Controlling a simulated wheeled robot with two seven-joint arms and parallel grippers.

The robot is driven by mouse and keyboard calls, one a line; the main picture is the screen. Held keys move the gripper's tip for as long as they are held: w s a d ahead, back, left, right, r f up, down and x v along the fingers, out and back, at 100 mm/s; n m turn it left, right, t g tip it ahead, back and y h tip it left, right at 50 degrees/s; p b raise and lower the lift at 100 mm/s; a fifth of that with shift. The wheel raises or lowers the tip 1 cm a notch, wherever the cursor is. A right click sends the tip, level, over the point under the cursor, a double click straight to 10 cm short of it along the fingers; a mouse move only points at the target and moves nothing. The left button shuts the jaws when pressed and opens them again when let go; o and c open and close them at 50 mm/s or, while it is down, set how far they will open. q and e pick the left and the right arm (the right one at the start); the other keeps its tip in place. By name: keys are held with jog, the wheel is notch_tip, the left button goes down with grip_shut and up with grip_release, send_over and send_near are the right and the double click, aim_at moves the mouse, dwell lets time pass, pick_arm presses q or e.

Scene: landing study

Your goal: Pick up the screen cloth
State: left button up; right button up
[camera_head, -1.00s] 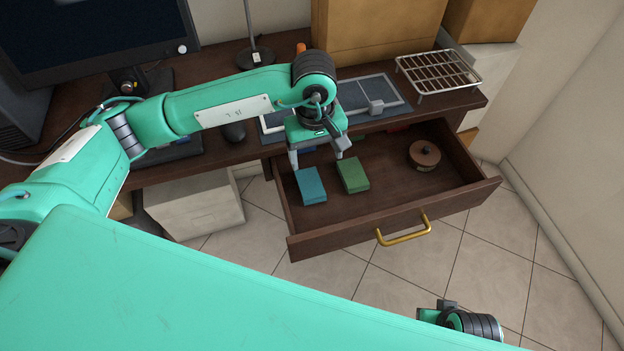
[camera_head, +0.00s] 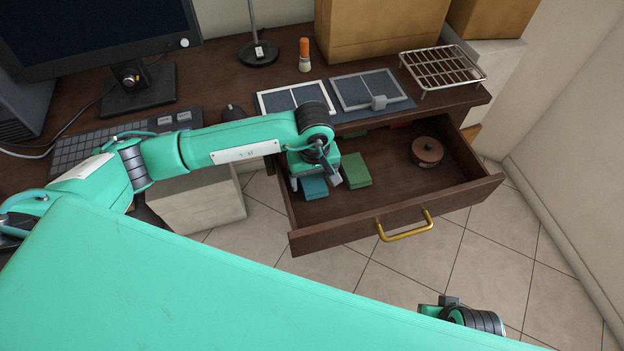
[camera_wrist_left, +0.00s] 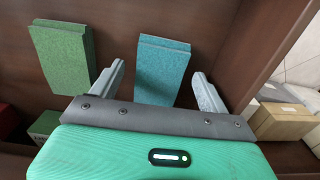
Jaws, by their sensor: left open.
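A teal folded block, possibly the screen cloth, lies on the floor of the open drawer; it shows in the left wrist view (camera_wrist_left: 162,70) and partly in the head view (camera_head: 315,188). A similar green block (camera_head: 355,170) lies beside it, also in the left wrist view (camera_wrist_left: 62,57). Which of them is the screen cloth I cannot tell for sure. My left gripper (camera_head: 315,182) is open over the teal block, with one finger on each side, apart from it in the left wrist view (camera_wrist_left: 158,73). Part of my right arm's end shows at the lower right; its fingers are hidden.
The drawer (camera_head: 340,236) has raised walls and a brass handle (camera_head: 404,226). A round brown lidded pot (camera_head: 427,152) stands at its right. Above, the desk holds framed mesh panels (camera_head: 366,88), a wire rack (camera_head: 441,66), an orange-capped bottle (camera_head: 305,54) and a keyboard (camera_head: 100,140).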

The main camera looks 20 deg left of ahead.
aim_at(315, 182)
pick_arm(q)
jog(key=shift+f, duration=0.4)
jog(key=shift+c, duration=0.5)
jog(key=c, duration=1)
jog(key=shift+o, duration=0.2)
jog(key=shift+d+r, duration=0.1)
